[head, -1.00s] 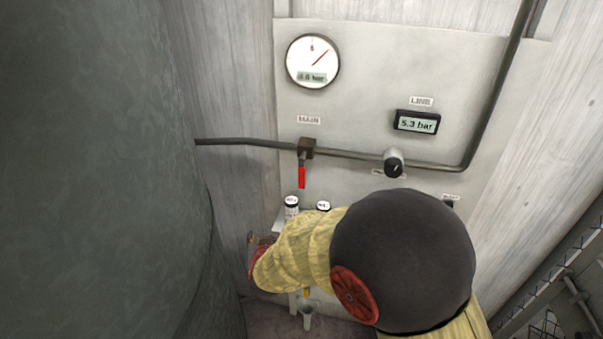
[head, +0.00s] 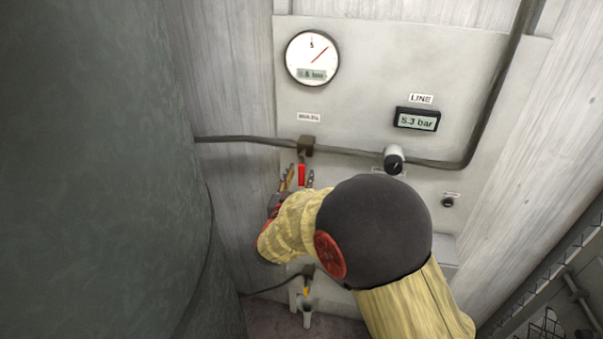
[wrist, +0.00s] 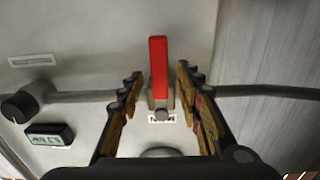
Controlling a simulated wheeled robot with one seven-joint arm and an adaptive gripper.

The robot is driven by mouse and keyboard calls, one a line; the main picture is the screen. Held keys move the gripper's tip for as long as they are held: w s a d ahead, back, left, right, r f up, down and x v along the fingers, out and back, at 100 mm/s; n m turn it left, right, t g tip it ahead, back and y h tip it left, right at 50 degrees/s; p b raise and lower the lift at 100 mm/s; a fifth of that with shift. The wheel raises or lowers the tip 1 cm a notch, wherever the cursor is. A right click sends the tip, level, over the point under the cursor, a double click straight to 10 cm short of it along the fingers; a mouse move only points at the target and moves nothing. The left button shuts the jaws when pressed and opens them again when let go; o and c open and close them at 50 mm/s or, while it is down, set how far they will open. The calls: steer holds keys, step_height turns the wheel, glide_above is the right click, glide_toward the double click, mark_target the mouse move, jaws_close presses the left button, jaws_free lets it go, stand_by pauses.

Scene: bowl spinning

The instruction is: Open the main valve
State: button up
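The main valve (head: 306,146) sits on the dark pipe below the MAIN label. Its red lever handle (head: 301,174) hangs straight down, at right angles to the pipe. In the wrist view the red lever (wrist: 158,68) stands upright in the middle of the picture. My gripper (head: 298,180) is at the lever, coming from below. In the wrist view its fingers (wrist: 159,82) are spread, one on each side of the lever, with a visible gap on both sides. Nothing is held. How deep the lever sits between the fingers is hard to tell.
A round gauge (head: 312,58) is above the valve. The LINE display (head: 417,119) reads 5.3 bar. A dark knob (head: 393,160) sits on the pipe to the right. A large grey-green rounded body (head: 90,170) fills the left side. My arm hides the panel's lower middle.

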steer(key=shift+x, duration=1)
steer(key=shift+c, duration=1.3)
jaws_close()
